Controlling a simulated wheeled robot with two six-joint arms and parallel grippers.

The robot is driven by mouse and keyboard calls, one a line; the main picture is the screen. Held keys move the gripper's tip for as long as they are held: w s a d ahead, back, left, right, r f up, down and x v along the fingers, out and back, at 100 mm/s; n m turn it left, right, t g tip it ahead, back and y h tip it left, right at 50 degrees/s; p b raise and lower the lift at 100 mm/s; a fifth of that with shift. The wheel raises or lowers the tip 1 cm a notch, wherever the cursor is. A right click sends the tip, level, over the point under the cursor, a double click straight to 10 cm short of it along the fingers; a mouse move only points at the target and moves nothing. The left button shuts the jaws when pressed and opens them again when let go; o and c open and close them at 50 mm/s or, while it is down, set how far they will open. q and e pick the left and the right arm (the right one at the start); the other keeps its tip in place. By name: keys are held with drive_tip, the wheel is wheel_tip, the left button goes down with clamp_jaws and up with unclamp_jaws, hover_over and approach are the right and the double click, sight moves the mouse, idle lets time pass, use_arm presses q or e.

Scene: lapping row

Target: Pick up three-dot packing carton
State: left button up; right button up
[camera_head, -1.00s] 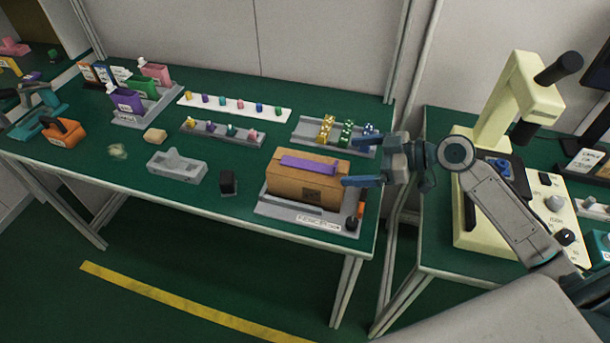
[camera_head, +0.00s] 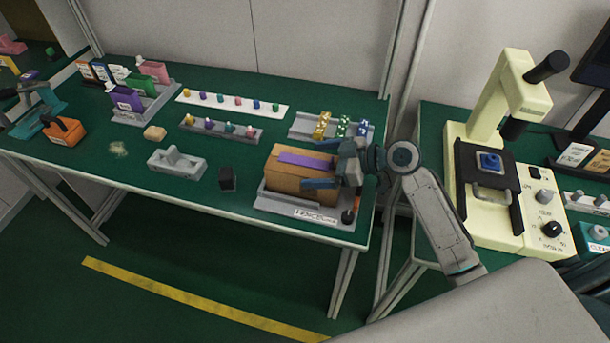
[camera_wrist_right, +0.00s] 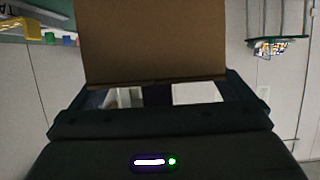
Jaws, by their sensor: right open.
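A brown carton (camera_head: 285,181) with a purple strip on top sits on a grey tray (camera_head: 276,203) near the right end of the green table. I cannot make out dots on it. My right gripper (camera_head: 322,165) is open at the carton's right end, its fingers reaching over that end and hiding part of it. In the right wrist view the carton's brown face (camera_wrist_right: 152,42) stands in front of the open jaws (camera_wrist_right: 152,84); whether they touch it I cannot tell.
A black block (camera_head: 226,179) and a grey fixture (camera_head: 177,163) stand left of the tray. A rack of yellow, green and blue dice-like pieces (camera_head: 330,127) is behind the carton. Bare green surface lies left of the tray.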

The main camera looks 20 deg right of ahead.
drive_tip(key=shift+x, duration=0.85)
drive_tip(key=c, duration=1.3)
drive_tip(key=shift+r, duration=0.1)
